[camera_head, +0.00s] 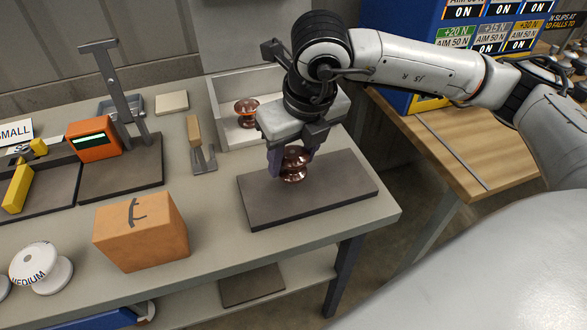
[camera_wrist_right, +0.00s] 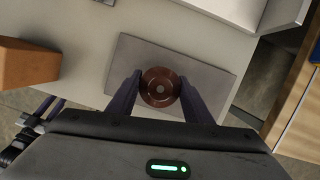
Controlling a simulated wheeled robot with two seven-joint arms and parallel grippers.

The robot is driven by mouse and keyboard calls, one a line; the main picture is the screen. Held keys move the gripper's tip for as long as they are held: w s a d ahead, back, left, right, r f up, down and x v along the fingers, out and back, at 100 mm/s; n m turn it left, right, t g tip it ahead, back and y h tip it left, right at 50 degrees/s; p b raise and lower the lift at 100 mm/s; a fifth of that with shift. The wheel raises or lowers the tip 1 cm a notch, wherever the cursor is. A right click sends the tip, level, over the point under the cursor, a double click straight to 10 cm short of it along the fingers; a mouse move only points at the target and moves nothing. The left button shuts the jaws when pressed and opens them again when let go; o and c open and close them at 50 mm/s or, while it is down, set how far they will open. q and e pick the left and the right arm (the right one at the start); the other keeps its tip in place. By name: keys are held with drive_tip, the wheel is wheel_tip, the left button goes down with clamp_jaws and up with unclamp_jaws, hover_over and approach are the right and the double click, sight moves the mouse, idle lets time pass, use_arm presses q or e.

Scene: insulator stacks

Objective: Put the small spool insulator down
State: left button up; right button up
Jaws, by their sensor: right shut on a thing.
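The small spool insulator (camera_head: 293,165) is brown, glossy and upright between the fingers of my right gripper (camera_head: 291,168). My right gripper is shut on it, with one finger at each side. It is over the dark grey mat (camera_head: 330,192) on the table; I cannot tell whether its base touches the mat. In the right wrist view the insulator (camera_wrist_right: 160,87) shows from above as a round disc with a pale centre, between the fingertips and over the grey mat (camera_wrist_right: 215,80).
A second brown insulator (camera_head: 246,112) stands in a pale tray (camera_head: 228,136) behind. An orange-brown block (camera_head: 141,231) sits to the left on the table (camera_head: 215,212). The table's right edge is close to the mat.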

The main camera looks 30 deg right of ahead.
sight(293, 172)
drive_tip(key=shift+f, duration=1.95)
drive_tip(key=o, duration=1.2)
drive_tip(key=shift+r, duration=0.4)
drive_tip(key=v, duration=1.1)
drive_tip(key=shift+s+r, duration=0.15)
drive_tip(key=shift+r, duration=0.1)
